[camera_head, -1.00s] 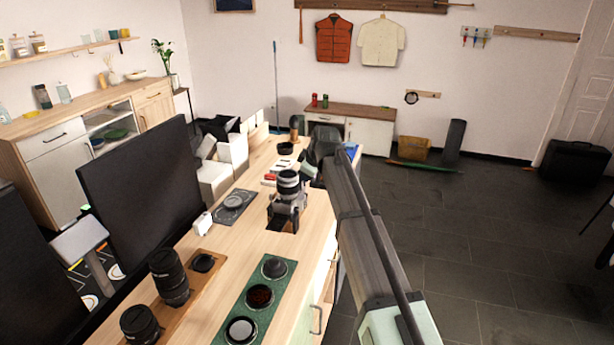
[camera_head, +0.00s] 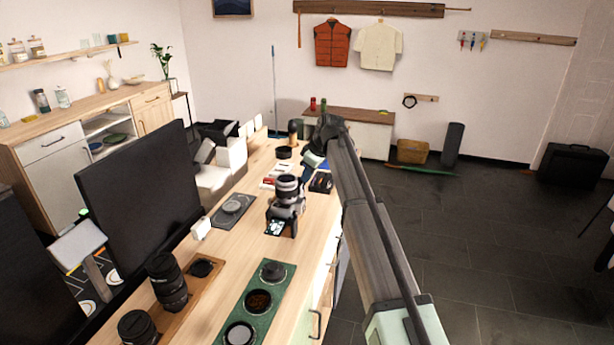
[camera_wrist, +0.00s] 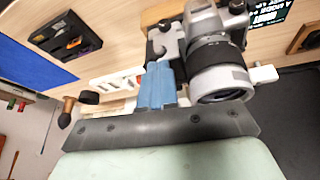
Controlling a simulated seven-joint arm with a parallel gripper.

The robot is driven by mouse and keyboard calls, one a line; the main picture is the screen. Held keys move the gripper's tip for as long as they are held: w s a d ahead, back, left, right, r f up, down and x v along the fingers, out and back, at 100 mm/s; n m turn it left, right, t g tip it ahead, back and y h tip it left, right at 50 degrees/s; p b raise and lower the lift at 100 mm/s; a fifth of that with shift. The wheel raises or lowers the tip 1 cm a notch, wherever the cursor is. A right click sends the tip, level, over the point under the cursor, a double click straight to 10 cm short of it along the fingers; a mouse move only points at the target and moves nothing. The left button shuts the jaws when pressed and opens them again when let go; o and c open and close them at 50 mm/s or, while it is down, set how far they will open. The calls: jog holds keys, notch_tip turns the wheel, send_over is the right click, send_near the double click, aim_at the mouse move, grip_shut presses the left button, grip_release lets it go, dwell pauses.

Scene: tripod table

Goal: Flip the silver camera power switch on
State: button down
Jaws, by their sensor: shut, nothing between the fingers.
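My gripper (camera_head: 311,161) is just beyond and right of the camera. In the wrist view its blue fingers (camera_wrist: 158,84) are shut and empty, beside the lens and close to the camera's dark knobs (camera_wrist: 165,38). Whether they touch is unclear. The power switch cannot be made out clearly.
A dark tray (camera_head: 321,183) lies right of the camera. A grey mat (camera_head: 220,217) with a round part lies left. A green lens tray (camera_head: 230,318) and a wooden tray with black lenses (camera_head: 168,282) stand nearer. A large monitor (camera_head: 145,195) borders the left.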

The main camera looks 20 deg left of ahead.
jog(key=shift+r, duration=0.15)
jog(key=shift+r, duration=0.65)
jog(key=w+v, duration=0.1)
jog(key=v, duration=0.9)
jog(key=shift+w, duration=0.5)
